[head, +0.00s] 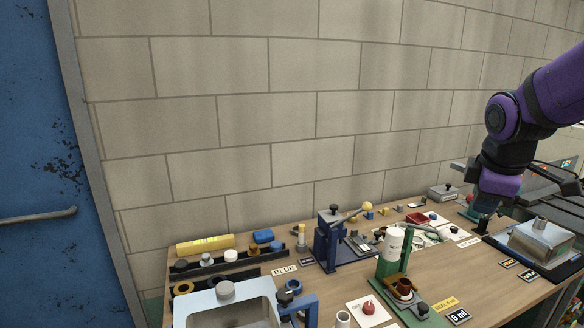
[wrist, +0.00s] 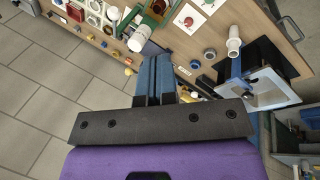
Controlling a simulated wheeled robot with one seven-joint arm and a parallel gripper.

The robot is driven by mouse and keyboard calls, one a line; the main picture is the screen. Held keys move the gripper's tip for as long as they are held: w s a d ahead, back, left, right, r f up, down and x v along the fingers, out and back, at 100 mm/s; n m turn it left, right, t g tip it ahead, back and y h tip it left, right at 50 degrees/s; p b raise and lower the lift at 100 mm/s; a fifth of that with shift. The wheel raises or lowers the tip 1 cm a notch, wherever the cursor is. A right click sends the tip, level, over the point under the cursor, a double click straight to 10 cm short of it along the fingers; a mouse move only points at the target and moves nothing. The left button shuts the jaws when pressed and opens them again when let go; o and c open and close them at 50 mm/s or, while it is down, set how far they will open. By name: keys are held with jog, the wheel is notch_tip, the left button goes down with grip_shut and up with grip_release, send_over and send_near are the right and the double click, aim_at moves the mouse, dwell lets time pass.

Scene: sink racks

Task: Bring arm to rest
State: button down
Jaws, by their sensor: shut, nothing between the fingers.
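My purple arm reaches in from the right in the head view, bent downward, with my gripper (head: 484,216) low over the right part of the bench, partly hidden and dark. In the wrist view my gripper (wrist: 153,62) shows two blue fingers closed together with nothing between them. The wooden bench (head: 330,290) runs along the wall below it. I cannot tell how far the fingertips are from the bench top.
A blue press (head: 328,240) and a green stand (head: 385,268) with a white bottle (head: 396,240) stand mid-bench. A metal sink (head: 215,312) is at front left, a metal box (head: 540,243) at right. The block wall (head: 300,120) is behind; a blue door (head: 40,150) is at left.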

jog(key=s+a+r+m, duration=0.2)
jog(key=s+m, duration=0.4)
jog(key=s, duration=0.2)
jog(key=s+a+r+m+t+y, duration=0.1)
jog(key=s+a+r+m, duration=0.1)
jog(key=s+m, duration=0.4)
jog(key=s+a, duration=0.1)
jog(key=s, duration=0.2)
jog(key=shift+s+r+t+y, duration=0.2)
jog(key=shift+r+t+y, duration=0.1)
jog(key=shift+r, duration=0.05)
